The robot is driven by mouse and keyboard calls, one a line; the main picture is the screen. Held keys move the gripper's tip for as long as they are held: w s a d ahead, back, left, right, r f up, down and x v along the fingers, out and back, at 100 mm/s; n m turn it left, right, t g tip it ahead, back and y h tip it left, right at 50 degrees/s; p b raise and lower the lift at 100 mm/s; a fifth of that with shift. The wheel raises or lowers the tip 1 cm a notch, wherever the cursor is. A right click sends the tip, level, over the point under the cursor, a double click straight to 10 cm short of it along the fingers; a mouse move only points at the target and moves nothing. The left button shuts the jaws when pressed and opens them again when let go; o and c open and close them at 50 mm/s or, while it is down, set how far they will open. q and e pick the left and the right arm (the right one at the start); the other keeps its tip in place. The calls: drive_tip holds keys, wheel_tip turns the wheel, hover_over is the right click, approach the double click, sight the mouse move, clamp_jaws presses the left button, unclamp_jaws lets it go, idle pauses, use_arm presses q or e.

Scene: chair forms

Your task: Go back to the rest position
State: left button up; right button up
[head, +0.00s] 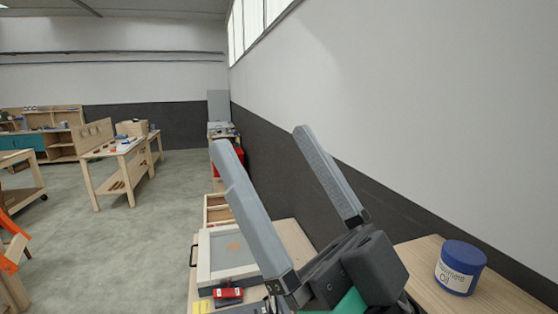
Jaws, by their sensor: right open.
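My right gripper (265,163) is large in the head view, right of centre. Its two long grey fingers point up and stand wide apart with nothing between them. Its dark body hides part of the bench (290,240) behind it. My left gripper is not in the head view.
A wall rises on the right. Open floor (120,240) lies left, with wooden tables (118,150) beyond.

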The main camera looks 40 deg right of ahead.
wheel_tip(320, 180, up, 15)
drive_tip(key=p, duration=1.5)
drive_tip(key=shift+r+y, duration=0.15)
drive_tip(key=shift+y, duration=0.15)
drive_tip(key=shift+w, duration=0.1)
